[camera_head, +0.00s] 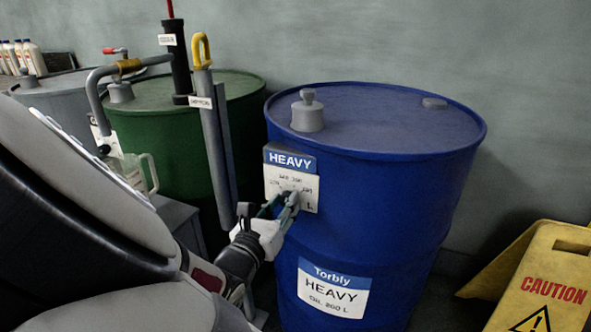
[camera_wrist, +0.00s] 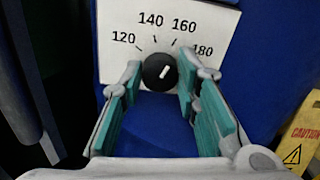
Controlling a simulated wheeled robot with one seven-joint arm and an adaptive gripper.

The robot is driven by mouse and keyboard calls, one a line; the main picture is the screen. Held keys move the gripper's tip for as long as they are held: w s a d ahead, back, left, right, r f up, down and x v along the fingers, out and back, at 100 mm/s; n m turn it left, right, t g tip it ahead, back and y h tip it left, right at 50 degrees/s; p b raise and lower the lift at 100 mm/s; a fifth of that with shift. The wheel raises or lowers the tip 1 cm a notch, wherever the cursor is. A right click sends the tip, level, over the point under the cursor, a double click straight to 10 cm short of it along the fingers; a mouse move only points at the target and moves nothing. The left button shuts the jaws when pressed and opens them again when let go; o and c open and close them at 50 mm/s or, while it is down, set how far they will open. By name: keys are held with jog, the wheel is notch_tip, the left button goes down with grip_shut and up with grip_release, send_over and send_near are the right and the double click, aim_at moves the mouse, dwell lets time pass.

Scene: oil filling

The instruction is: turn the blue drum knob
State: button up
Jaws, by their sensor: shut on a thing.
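The blue drum (camera_head: 385,200) stands right of centre in the head view, with a white dial plate headed "HEAVY" (camera_head: 276,178) on its side. In the wrist view the dial plate (camera_wrist: 214,22) shows 120, 140, 160 and 180. Below the numbers sits the round black knob (camera_wrist: 160,73), its white mark leaning up and right, roughly towards 160. My gripper (camera_head: 289,198) is at the plate's lower part. In the wrist view my gripper (camera_wrist: 159,68) has its green-padded fingers either side of the knob, shut on it. The knob is hidden in the head view.
A yellow caution sign (camera_head: 545,280) stands to the right of the drum. A grey pipe with a yellow hook (camera_head: 212,130) rises close left of my gripper. A green drum (camera_head: 240,100) stands behind it. A clear jug (camera_head: 135,172) stands at left.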

jog(key=shift+m, duration=0.4)
jog(key=m, duration=0.3)
jog(key=shift+m+b, duration=0.55)
jog(key=shift+m, duration=1.45)
jog(key=o, duration=1.2)
jog(key=shift+c, duration=0.2)
jog(key=v, duration=0.7)
jog(key=shift+s, duration=0.3)
